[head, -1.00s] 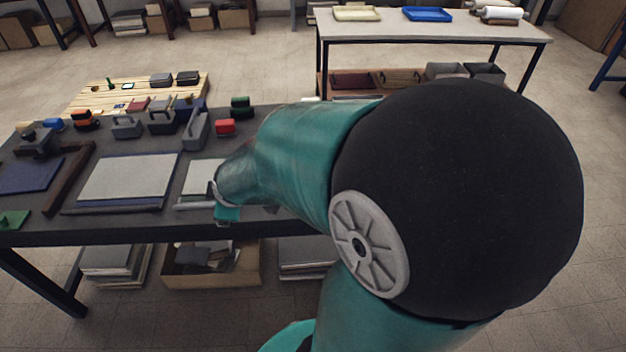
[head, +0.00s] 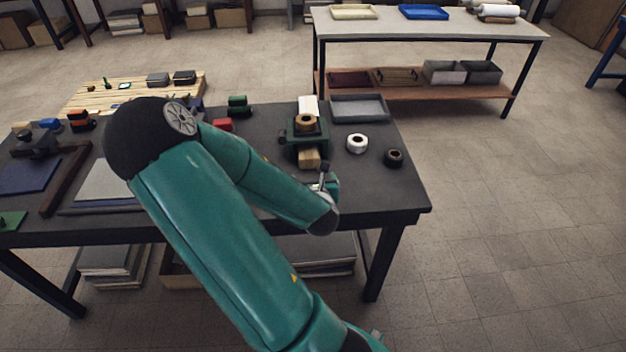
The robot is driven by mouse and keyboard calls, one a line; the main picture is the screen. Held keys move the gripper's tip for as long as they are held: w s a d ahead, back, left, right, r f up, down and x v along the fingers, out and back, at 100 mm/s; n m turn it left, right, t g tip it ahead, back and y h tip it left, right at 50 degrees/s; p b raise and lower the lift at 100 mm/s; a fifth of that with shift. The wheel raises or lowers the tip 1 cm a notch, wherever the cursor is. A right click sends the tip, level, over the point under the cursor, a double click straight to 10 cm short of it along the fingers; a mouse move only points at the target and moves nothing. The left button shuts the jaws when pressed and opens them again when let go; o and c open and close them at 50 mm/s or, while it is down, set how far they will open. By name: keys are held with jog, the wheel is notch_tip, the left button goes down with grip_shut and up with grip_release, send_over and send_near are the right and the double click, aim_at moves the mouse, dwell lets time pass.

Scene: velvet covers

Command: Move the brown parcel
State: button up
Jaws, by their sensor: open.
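A small tan-brown block (head: 309,159), which may be the brown parcel, sits on the dark worktable (head: 395,195) in front of a green tape dispenser (head: 291,140). My gripper (head: 327,178) is just to the right of the block and nearer to me, over the front part of the table. It is small in view and partly hidden by my wrist. It is open, and I see nothing held in it. I cannot tell whether it touches the block.
A white roll (head: 357,143) and a dark roll (head: 394,158) lie to the right. A grey tray (head: 359,107) is at the table's back right. My arm hides the table's middle left. A second table (head: 430,27) stands behind, with trays on it.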

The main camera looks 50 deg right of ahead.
aim_at(310, 163)
jog(key=x, duration=1.4)
jog(key=shift+c, duration=0.4)
jog(key=c, duration=1.2)
jog(key=shift+a, duration=0.1)
jog(key=shift+s, duration=0.15)
